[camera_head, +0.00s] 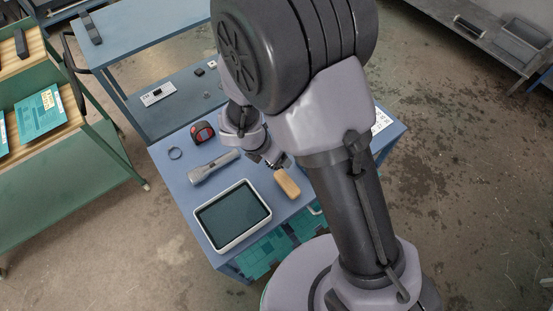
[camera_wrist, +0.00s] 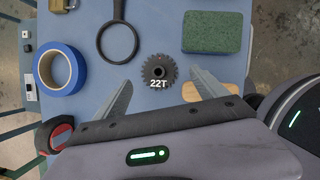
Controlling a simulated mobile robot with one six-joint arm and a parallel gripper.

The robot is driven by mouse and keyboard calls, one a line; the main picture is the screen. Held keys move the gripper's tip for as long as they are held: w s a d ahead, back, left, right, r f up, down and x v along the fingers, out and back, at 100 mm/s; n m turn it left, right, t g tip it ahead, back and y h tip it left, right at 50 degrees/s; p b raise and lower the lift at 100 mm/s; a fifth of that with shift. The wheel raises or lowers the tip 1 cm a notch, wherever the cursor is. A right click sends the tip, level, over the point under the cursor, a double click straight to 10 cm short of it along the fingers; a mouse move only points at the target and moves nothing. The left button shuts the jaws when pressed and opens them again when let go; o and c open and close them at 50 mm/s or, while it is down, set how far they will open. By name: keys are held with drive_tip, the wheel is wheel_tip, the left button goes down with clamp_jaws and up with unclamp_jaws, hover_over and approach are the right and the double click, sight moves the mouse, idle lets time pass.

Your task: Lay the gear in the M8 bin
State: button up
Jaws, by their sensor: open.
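The gear (camera_wrist: 158,70) is a small dark toothed wheel with a "22T" label, lying on the blue tabletop in the wrist view. My gripper (camera_wrist: 161,78) is open above it, with one finger on each side of the gear and nothing held. I cannot tell the height left between the fingers and the table. In the head view my gripper (camera_head: 272,162) is over the blue table, and the gear is hidden behind my arm. No bin marked M8 can be made out in either view.
A green sponge (camera_wrist: 212,33), a magnifying glass (camera_wrist: 117,42) and a blue tape roll (camera_wrist: 60,69) lie around the gear. A white labelled item (camera_head: 380,120) is partly hidden.

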drive_tip(key=b+x, duration=0.1)
drive_tip(key=x, duration=0.1)
drive_tip(key=b+x, duration=0.1)
drive_tip(key=x, duration=0.1)
drive_tip(key=shift+s+a+f, duration=0.1)
drive_tip(key=shift+a, duration=0.1)
drive_tip(key=shift+w+f, duration=0.2)
drive_tip(key=shift+f, duration=0.05)
drive_tip(key=shift+r, duration=0.2)
drive_tip(key=shift+c, duration=0.2)
drive_tip(key=c, duration=1.5)
